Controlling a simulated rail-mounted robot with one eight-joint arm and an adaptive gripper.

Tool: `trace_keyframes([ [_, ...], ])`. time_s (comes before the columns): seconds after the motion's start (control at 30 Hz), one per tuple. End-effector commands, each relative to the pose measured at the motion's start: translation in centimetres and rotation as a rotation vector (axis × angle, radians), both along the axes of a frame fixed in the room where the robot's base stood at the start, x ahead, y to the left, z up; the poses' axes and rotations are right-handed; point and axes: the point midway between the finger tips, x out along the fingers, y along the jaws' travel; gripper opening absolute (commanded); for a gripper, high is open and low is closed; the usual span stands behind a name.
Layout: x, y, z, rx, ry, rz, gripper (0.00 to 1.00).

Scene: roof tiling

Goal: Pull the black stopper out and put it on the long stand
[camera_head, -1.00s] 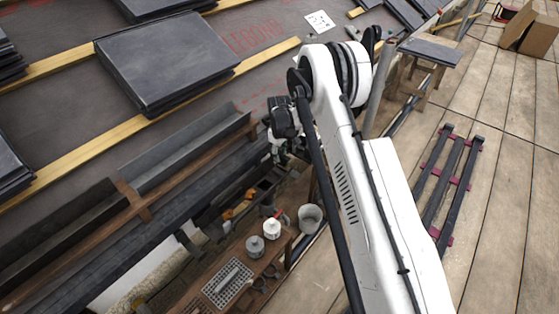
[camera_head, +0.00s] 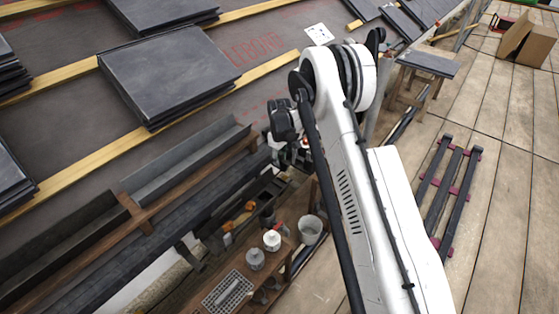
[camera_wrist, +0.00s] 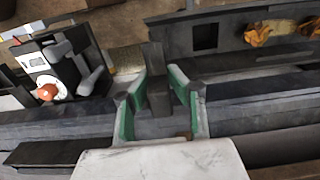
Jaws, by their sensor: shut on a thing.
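My gripper (camera_wrist: 158,78) points down between dark channels in the wrist view, its two green-padded fingers shut on a dark upright block. This block, which looks like the black stopper (camera_wrist: 158,102), sits between the pads, and its lower end is hard to make out. In the head view my gripper (camera_head: 292,152) hangs over the gutter's right end, partly hidden by my arm; the stopper cannot be made out there. I cannot tell surely which thing is the long stand; a long low rack of black bars (camera_head: 450,190) lies on the boards at right.
A long dark gutter (camera_head: 185,160) runs along the roof edge. Slate stacks (camera_head: 165,70) lie on the roof. The boards at right are mostly clear.

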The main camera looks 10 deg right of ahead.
Motion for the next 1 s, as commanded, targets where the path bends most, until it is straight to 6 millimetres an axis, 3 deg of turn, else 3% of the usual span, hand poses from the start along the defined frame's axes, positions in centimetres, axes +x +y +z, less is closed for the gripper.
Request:
trace_keyframes([
  [1.0,0.0,0.0,3.5,0.000,0.000,0.000,0.00],
])
